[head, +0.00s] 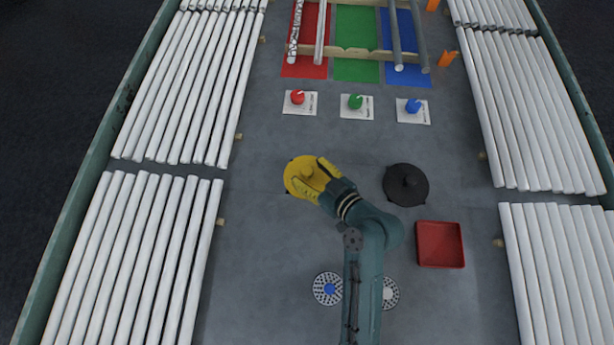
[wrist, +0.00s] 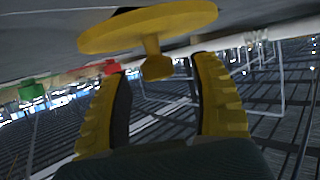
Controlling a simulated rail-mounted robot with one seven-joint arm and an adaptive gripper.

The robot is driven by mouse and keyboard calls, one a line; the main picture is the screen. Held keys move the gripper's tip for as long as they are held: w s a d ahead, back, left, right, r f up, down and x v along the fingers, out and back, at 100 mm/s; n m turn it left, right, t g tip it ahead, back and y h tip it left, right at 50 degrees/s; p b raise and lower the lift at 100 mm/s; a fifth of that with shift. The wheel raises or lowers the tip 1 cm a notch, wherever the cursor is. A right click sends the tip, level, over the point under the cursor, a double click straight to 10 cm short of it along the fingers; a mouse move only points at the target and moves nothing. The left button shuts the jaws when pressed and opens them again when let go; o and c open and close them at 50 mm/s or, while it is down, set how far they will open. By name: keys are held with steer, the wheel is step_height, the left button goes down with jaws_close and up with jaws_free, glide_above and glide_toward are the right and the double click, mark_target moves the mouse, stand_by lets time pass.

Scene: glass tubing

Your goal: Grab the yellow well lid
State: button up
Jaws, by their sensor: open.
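The yellow well lid (head: 294,187) is a round disc lying on the grey table near the middle, with a knob on top. In the wrist view the lid (wrist: 150,28) is just ahead of my gripper, and its knob (wrist: 154,60) points toward the space between the fingers. My gripper (head: 312,174) has yellow fingers and is over the right part of the lid, hiding some of it. In the wrist view my gripper (wrist: 163,85) is open, with one finger to each side of the knob's line. Nothing is held between the fingers.
A black lid (head: 406,185) and a red tray (head: 440,244) stand to the right. Red (head: 297,97), green (head: 355,101) and blue (head: 413,105) knobs on white plates are farther back. White tubes (head: 140,250) line both sides. Dotted discs (head: 327,289) lie nearer.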

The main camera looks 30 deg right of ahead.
steer(key=shift+x, duration=0.8)
steer(key=shift+d, duration=0.1)
jaws_close()
